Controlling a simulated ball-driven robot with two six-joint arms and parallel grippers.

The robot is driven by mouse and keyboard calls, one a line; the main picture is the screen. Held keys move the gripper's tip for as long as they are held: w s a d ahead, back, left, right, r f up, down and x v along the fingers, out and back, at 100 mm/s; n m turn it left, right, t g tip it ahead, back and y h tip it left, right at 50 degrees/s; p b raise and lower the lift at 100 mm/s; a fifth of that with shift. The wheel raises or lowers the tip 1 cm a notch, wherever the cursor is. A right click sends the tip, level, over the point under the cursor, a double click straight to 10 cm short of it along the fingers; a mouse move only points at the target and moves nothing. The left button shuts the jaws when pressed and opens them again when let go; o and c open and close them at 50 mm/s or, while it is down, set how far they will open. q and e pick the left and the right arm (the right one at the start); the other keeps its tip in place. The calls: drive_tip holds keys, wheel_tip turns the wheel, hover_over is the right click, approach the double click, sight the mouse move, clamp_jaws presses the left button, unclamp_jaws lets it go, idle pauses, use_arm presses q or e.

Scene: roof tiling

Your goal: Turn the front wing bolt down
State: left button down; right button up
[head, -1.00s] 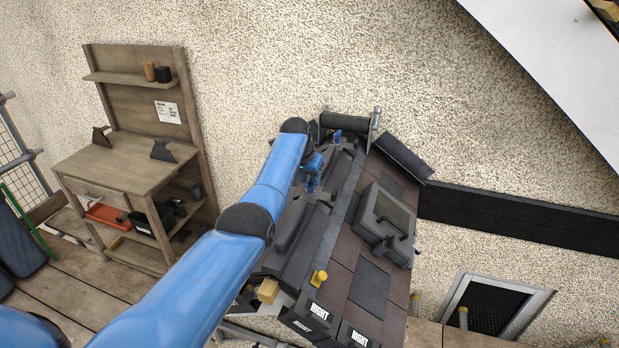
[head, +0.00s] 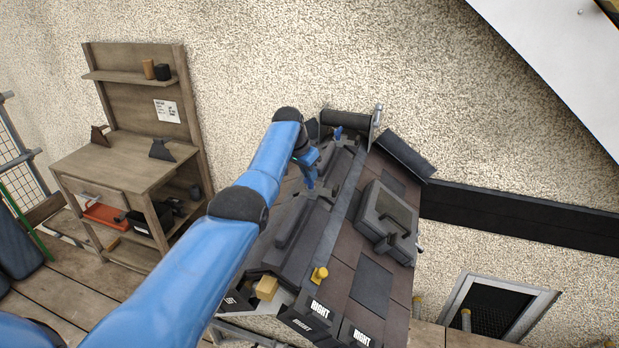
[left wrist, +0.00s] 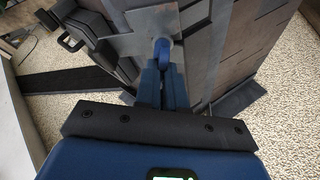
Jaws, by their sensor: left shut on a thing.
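The small model roof (head: 372,285) stands below my left arm, with dark tiles and labels reading RIGHT at its near edge. My left gripper (head: 309,184) points down at the dark clamp bar on the roof's left part. It is shut on the front wing bolt, which its fingers mostly hide in the head view. In the left wrist view the blue fingers (left wrist: 162,88) close together at a small rounded blue-grey piece (left wrist: 162,48) on a grey plate. The rear blue wing bolt (head: 338,133) stands free farther back. My right gripper is not in view.
A grey boxy roof window (head: 388,212) sits on the roof's right half. A yellow knob (head: 319,274) and a yellow block (head: 266,288) are at the near edge. A wooden workbench (head: 110,165) stands at left against the rough wall.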

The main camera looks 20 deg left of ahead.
use_arm(q)
drive_tip(key=shift+f, duration=0.15)
drive_tip(key=c, duration=1.2)
unclamp_jaws()
drive_tip(key=shift+r, duration=0.2)
drive_tip(key=shift+v, duration=1.15)
drive_tip(key=shift+b+v, duration=0.95)
drive_tip(key=shift+v, duration=3.1)
